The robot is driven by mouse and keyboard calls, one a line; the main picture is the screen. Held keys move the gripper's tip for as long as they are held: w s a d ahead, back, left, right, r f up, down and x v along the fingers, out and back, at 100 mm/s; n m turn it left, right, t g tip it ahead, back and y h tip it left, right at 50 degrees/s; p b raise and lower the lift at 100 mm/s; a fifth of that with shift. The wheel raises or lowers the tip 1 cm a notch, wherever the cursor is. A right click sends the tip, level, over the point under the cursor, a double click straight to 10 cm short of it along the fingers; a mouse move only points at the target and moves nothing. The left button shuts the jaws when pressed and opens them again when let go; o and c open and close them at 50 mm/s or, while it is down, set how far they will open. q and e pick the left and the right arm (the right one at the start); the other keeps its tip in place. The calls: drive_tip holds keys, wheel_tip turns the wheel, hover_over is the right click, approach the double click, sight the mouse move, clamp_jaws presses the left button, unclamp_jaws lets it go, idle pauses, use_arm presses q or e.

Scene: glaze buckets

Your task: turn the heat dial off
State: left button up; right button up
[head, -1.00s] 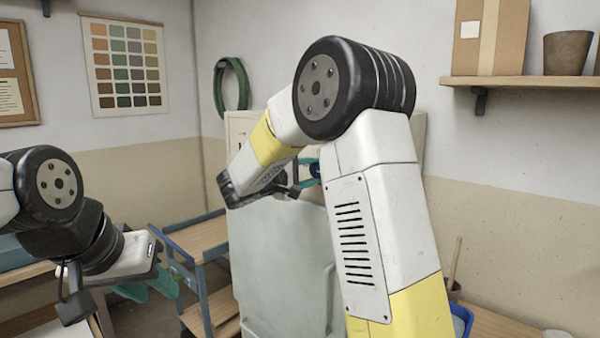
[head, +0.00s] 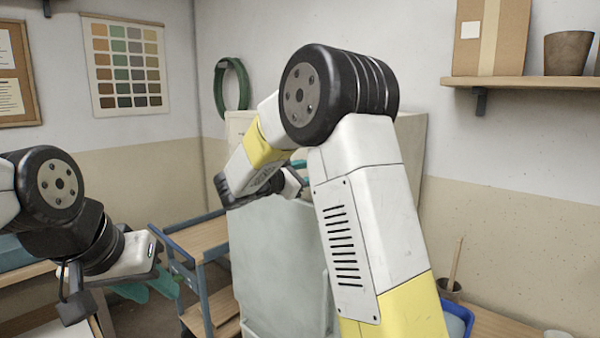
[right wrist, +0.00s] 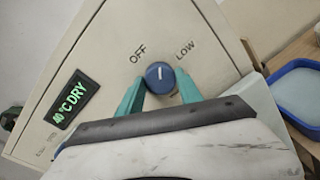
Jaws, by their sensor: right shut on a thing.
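The heat dial (right wrist: 160,77) is a round blue knob with a white pointer line on a cream panel. In the right wrist view its pointer stands nearly upright in the picture, between the OFF mark (right wrist: 138,54) and the LOW mark (right wrist: 185,50). My right gripper (right wrist: 160,88) is shut on the dial, with one teal finger on each side. In the head view my right arm hides the dial, and only a bit of teal finger shows. My left gripper (head: 148,288) hangs at the lower left, away from the cabinet, with teal fingers apart and empty.
The panel's display (right wrist: 71,99) reads 40°C DRY in green. The pale cabinet (head: 285,260) stands in the middle, with a blue-framed cart (head: 195,240) to its left. A blue tray (right wrist: 300,95) lies to the right. A shelf (head: 530,82) is on the right wall.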

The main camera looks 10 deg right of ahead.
drive_tip(key=shift+f+n, duration=0.15)
drive_tip(key=shift+n, duration=3.85)
drive_tip(key=o, duration=1.4)
drive_tip(key=shift+c, duration=0.2)
drive_tip(key=v, duration=0.7)
drive_tip(key=shift+s+a+h, duration=0.15)
drive_tip(key=shift+a+h, duration=0.15)
drive_tip(key=shift+a, duration=0.1)
drive_tip(key=shift+f, duration=0.15)
